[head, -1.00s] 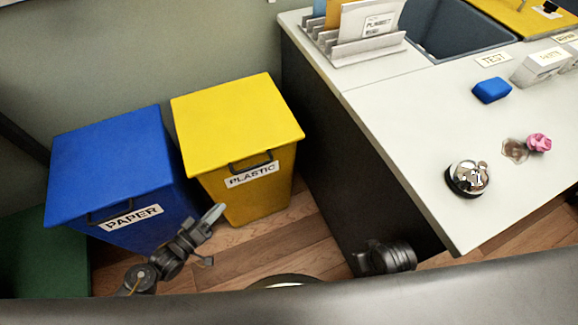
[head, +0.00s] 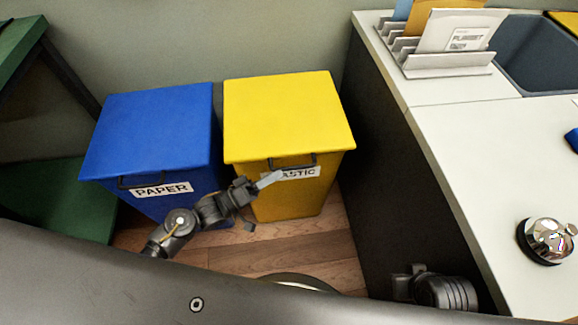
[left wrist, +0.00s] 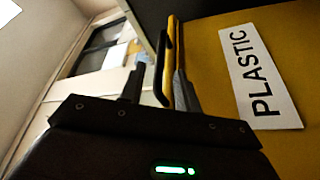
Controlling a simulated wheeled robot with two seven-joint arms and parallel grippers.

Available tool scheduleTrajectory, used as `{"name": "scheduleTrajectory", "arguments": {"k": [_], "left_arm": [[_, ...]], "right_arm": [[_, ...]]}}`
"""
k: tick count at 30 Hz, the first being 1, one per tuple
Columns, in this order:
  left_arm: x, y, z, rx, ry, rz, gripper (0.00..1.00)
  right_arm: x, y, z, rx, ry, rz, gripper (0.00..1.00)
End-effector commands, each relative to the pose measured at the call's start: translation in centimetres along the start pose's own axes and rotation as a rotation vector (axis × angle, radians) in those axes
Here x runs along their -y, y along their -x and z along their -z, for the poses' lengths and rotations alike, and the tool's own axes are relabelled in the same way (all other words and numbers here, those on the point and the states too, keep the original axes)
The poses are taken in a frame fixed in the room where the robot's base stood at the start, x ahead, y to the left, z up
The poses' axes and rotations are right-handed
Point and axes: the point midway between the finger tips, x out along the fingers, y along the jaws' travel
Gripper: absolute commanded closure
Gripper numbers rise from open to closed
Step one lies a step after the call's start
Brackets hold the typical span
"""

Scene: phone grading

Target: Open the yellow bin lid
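The yellow bin (head: 290,203) stands against the wall with its yellow lid (head: 288,112) down. A dark handle (head: 292,164) sits at the lid's front edge, above the PLASTIC label (head: 303,173), which my left gripper partly covers. My left gripper (head: 268,182) is at the bin's front, by the left part of the handle. In the left wrist view the fingers (left wrist: 157,85) are apart, and the dark handle bar (left wrist: 160,75) appears between them, nearer the right finger. I cannot tell whether they touch. My right arm shows at the lower right, but its fingers do not.
The blue PAPER bin (head: 150,130) stands close to the left, lid down. A white-topped desk (head: 470,150) with a dark side is on the right, with a silver bell (head: 547,240). Wooden floor (head: 300,245) is open in front of the yellow bin.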

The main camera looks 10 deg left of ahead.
Motion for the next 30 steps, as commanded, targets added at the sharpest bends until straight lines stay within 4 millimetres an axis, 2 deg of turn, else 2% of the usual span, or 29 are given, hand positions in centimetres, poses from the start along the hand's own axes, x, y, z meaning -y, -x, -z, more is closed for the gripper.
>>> {"name": "scheduleTrajectory", "arguments": {"k": [3, 9, 21, 28, 30], "left_arm": [[0.0, -2.2, 0.0, -0.001, 0.001, -0.002, 0.67], [0.0, -4.5, -0.1, 0.000, 0.000, -0.002, 0.67], [0.0, -5.2, -0.1, 0.000, 0.000, 0.001, 0.67], [0.0, -5.2, 0.0, 0.000, 0.000, 0.001, 0.98], [0.0, -5.2, 0.0, 0.000, 0.000, 0.001, 1.00]], "right_arm": [[0.0, 0.2, -0.1, -0.001, 0.000, 0.000, 1.00], [0.0, 0.4, 0.1, -0.010, 0.002, 0.000, 1.00], [0.1, 0.5, 0.2, -0.020, 0.003, 0.001, 1.00], [0.1, 0.5, 0.2, -0.018, 0.004, 0.000, 1.00], [0.1, 0.5, 0.2, -0.018, 0.004, 0.000, 1.00]]}}
